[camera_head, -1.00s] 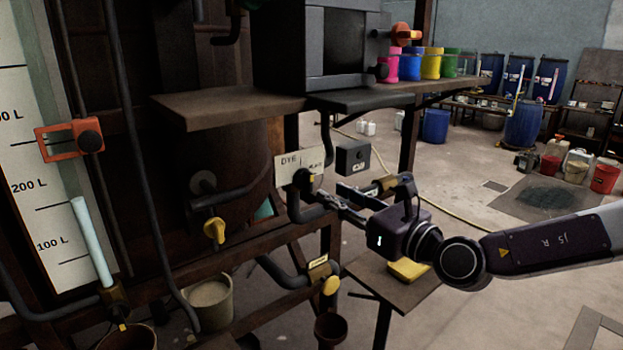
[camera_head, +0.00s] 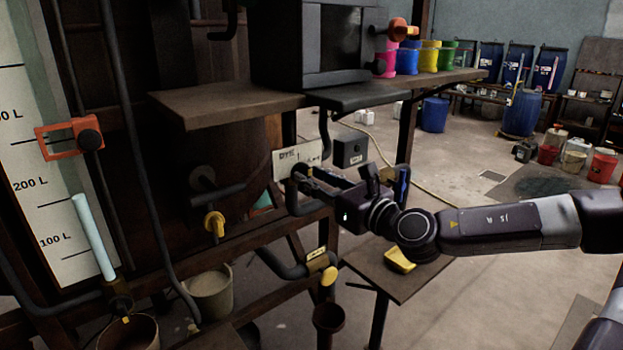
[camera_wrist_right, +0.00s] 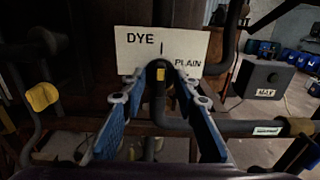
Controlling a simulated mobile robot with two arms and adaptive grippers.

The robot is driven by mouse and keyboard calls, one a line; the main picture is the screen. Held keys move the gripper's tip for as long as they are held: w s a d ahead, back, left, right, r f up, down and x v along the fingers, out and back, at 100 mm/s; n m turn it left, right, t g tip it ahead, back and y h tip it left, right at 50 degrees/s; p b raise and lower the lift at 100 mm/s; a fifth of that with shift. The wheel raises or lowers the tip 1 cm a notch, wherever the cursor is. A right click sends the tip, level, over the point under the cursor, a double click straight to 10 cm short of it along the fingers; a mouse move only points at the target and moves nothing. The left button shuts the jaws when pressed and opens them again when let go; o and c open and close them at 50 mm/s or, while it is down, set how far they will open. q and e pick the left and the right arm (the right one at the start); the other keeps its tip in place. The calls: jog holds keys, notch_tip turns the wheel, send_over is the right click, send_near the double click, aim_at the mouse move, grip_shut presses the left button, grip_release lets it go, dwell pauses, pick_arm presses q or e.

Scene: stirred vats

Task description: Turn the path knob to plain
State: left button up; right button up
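The path knob (camera_wrist_right: 160,72) is a dark round-topped knob with a yellow mark, in front of a pale sign (camera_wrist_right: 190,50) reading DYE on the left and PLAIN on the right. The yellow mark sits below the sign's short upright line, between the two words. My right gripper (camera_wrist_right: 161,80) is open, with one blue-padded finger on each side of the knob; I cannot tell whether they touch it. In the head view, my right gripper (camera_head: 305,180) reaches the sign (camera_head: 298,157) from the right and hides most of the knob. My left gripper is not in view.
A dark pipe (camera_wrist_right: 215,127) runs right from below the knob. A grey box marked MAX (camera_wrist_right: 265,80) is to the right. A yellow valve handle (camera_head: 215,224) is at left. A shelf (camera_head: 230,104) hangs above, and a small table (camera_head: 400,280) stands below my right arm.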

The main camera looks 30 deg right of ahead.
jog(key=shift+w+f, duration=0.1)
jog(key=shift+w, duration=0.25)
grip_shut()
